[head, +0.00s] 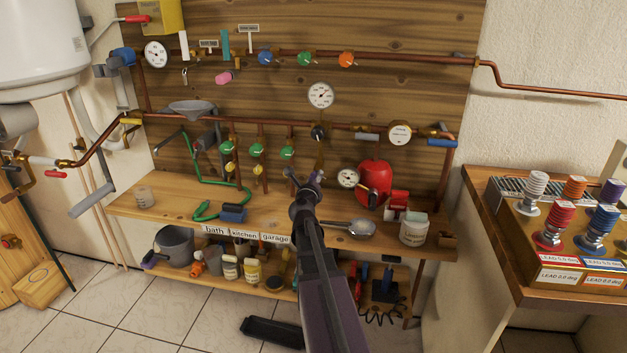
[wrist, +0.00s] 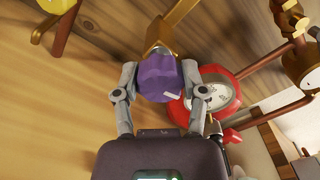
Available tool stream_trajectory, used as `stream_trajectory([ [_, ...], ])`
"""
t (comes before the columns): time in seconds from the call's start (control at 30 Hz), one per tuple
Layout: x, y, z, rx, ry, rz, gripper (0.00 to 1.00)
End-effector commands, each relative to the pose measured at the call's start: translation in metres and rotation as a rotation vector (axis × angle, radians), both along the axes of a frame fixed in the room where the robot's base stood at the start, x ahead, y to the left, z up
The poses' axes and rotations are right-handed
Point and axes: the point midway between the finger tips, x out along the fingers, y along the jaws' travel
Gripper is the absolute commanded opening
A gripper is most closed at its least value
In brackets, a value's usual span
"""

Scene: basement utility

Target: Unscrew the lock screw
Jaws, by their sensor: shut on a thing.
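A purple knob (wrist: 158,78) with a small white mark sits at the end of a brass fitting (wrist: 166,32) in the wrist view. It appears to be the lock screw. My gripper (wrist: 160,86) has its two grey fingers on either side of the knob and is shut on it. My arm and fingers hide most of the knob there.
A red tank (head: 374,183) with a gauge (head: 348,178) stands close on the right. Green-handled valves (head: 257,151) are on the left. A copper pipe (head: 225,120) runs above. A metal scoop (head: 350,227) and a white jar (head: 413,231) stand on the wooden bench (head: 165,212).

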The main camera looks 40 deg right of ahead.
Motion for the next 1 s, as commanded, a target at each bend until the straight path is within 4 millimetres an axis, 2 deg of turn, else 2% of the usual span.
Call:
stream_trajectory([
  [1.0, 0.0017, -0.0022, -0.0010, -0.613, 0.721, -0.005, 0.07],
])
